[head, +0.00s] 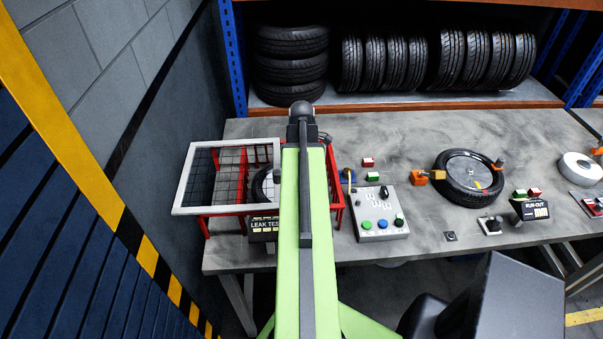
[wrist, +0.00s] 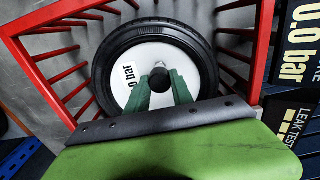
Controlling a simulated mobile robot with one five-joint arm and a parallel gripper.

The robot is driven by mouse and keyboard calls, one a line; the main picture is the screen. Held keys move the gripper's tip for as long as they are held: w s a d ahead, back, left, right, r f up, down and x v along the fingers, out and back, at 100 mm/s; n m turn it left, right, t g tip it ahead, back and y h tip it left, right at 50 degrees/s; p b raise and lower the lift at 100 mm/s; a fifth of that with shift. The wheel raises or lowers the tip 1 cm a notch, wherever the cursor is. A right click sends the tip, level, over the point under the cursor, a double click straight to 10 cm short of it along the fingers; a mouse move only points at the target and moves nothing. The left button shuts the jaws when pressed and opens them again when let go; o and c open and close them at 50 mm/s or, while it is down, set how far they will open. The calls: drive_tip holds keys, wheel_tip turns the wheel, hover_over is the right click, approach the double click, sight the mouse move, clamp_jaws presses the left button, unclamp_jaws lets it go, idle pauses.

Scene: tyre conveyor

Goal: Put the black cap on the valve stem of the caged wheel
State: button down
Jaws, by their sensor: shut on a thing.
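The caged wheel (wrist: 104,75) has a black tyre and a white disc with a "0 bar" label, and fills the upper middle of the wrist view. Part of it shows left of my arm in the head view (head: 259,187). The red cage (wrist: 262,45) surrounds it; its bars also show in the head view (head: 204,222). My gripper (wrist: 161,79), with green fingers, is shut on the small round black cap (wrist: 158,78), in front of the wheel's disc. A small metallic part shows just beyond the cap; I cannot tell whether it is the valve stem or whether they touch. My arm hides the gripper in the head view.
A white-framed mesh panel (head: 178,178) stands at the cage's left. The leak-test display (wrist: 297,30) is close by on the right. A button box (head: 380,226) and another wheel (head: 469,172) stand further right on the bench (head: 420,240). A wall borders the left.

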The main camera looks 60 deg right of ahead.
drive_tip(key=shift+f+b, duration=1.6)
drive_tip(key=shift+f, duration=0.1)
drive_tip(key=c, duration=1)
unclamp_jaws()
drive_tip(key=shift+c, duration=0.2)
drive_tip(key=shift+r, duration=0.15)
wheel_tip(320, 180, up, 17)
drive_tip(key=p, duration=1.7)
drive_tip(key=shift+r, duration=0.1)
drive_tip(key=shift+s, duration=0.1)
